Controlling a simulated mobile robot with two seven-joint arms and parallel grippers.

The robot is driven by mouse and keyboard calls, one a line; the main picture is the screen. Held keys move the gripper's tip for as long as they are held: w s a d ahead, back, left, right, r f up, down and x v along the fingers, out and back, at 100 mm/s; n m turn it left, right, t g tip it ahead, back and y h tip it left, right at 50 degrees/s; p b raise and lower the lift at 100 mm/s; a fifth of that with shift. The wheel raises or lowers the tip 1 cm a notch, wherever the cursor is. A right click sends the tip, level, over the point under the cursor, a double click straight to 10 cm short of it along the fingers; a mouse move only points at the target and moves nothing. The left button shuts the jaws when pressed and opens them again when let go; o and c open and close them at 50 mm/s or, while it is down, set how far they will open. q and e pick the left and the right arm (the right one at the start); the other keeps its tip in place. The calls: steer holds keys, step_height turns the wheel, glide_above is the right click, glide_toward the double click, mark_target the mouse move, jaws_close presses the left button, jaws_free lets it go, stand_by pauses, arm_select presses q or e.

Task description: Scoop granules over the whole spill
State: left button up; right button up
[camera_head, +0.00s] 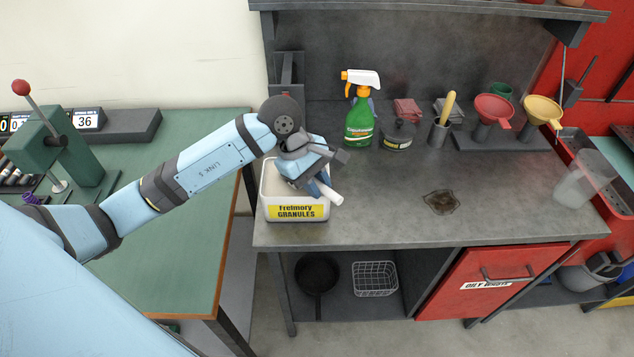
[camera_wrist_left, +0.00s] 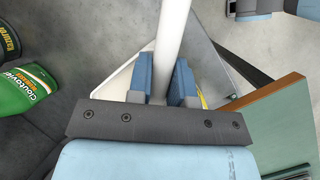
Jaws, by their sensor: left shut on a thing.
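The spill (camera_head: 441,202) is a dark brown patch on the grey workbench, right of the granules tub. The white granules tub (camera_head: 296,209), with a yellow label, stands at the bench's left front. My left gripper (camera_head: 316,182) is over the tub, shut on a white handle (camera_head: 328,192), which I take to be the scoop's. In the left wrist view the handle (camera_wrist_left: 172,45) runs between the blue fingers (camera_wrist_left: 163,83) of my gripper. The scoop's bowl is hidden, so I cannot tell whether it holds granules. My right gripper is not in view.
A green spray bottle (camera_head: 359,122), a dark tin (camera_head: 398,135) and a brush pot (camera_head: 438,132) stand behind. Red (camera_head: 493,110) and yellow (camera_head: 542,112) funnels stand at the back right. The bench between tub and spill is clear. A green table (camera_head: 190,235) is at the left.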

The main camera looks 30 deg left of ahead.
mark_target(322, 183)
arm_select(q)
steer(key=shift+s+d+f+b, duration=0.15)
steer(key=shift+f+b, duration=0.25)
steer(key=shift+b, duration=0.45)
jaws_close()
stand_by(2.1)
jaws_free()
steer(key=shift+r+p, duration=0.35)
steer(key=shift+r, duration=0.4)
step_height(322, 183, up, 2)
steer(key=shift+r+p, duration=0.25)
steer(key=shift+p, duration=0.15)
steer(key=shift+r+p, duration=0.55)
steer(key=shift+r, duration=1.2)
